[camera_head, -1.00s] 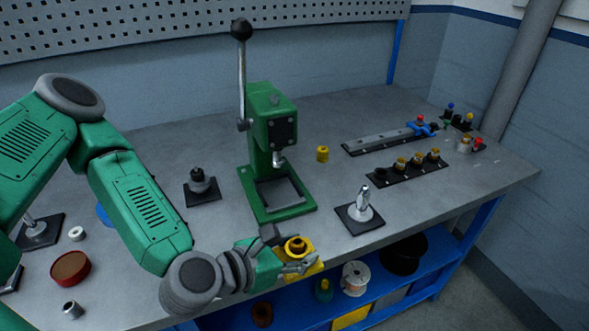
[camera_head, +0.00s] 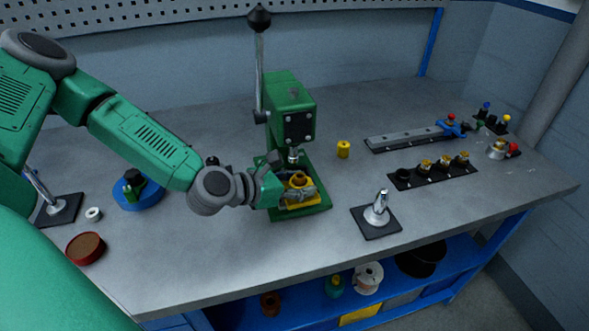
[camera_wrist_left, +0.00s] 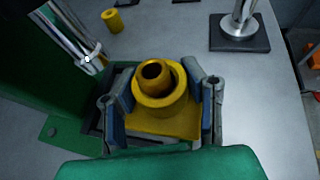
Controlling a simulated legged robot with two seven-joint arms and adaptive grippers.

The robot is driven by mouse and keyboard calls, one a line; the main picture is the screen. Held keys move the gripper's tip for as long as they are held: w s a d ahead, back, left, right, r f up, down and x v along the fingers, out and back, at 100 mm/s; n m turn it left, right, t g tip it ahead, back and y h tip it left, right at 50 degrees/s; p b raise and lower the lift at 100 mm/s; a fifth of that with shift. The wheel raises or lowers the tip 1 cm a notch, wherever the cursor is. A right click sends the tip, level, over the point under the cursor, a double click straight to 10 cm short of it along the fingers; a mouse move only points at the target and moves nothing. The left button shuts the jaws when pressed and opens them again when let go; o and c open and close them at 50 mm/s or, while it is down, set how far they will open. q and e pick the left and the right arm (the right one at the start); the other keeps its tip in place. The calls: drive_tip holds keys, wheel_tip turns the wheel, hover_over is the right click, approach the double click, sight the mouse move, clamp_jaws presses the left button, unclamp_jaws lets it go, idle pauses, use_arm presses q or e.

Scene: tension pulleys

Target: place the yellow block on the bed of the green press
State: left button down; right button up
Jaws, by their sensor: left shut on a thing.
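The green press (camera_head: 288,105) stands on the bench, its lever upright; its green base (camera_head: 318,207) carries the bed. My left gripper (camera_head: 298,189) is shut on the yellow block (camera_head: 300,202), which has a round collar with a brown-gold ring on top. The block is over the front of the press base, below the ram. In the left wrist view the block (camera_wrist_left: 188,125) sits between the two fingers of the gripper (camera_wrist_left: 162,108), with the press ram (camera_wrist_left: 75,40) at upper left. Whether the block touches the bed is hidden. My right gripper is not in view.
A small yellow cylinder (camera_head: 343,149) stands right of the press. A black plate with a metal post (camera_head: 377,212) is at the front right. A rail (camera_head: 405,137) and a strip of fittings (camera_head: 432,170) lie further right.

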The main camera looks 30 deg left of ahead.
use_arm(q)
drive_tip(key=shift+w+a+r, duration=0.1)
drive_tip(key=shift+w+a, duration=0.35)
drive_tip(key=w+a, duration=0.2)
drive_tip(key=shift+a+p, duration=0.3)
drive_tip(key=shift+p, duration=0.05)
drive_tip(key=shift+s+a+f, duration=0.1)
drive_tip(key=shift+a+f, duration=0.1)
drive_tip(key=shift+f, duration=0.15)
drive_tip(key=shift+d, duration=0.1)
drive_tip(key=c, duration=1)
unclamp_jaws()
drive_tip(key=shift+d+f, duration=0.1)
drive_tip(key=shift+d, duration=0.05)
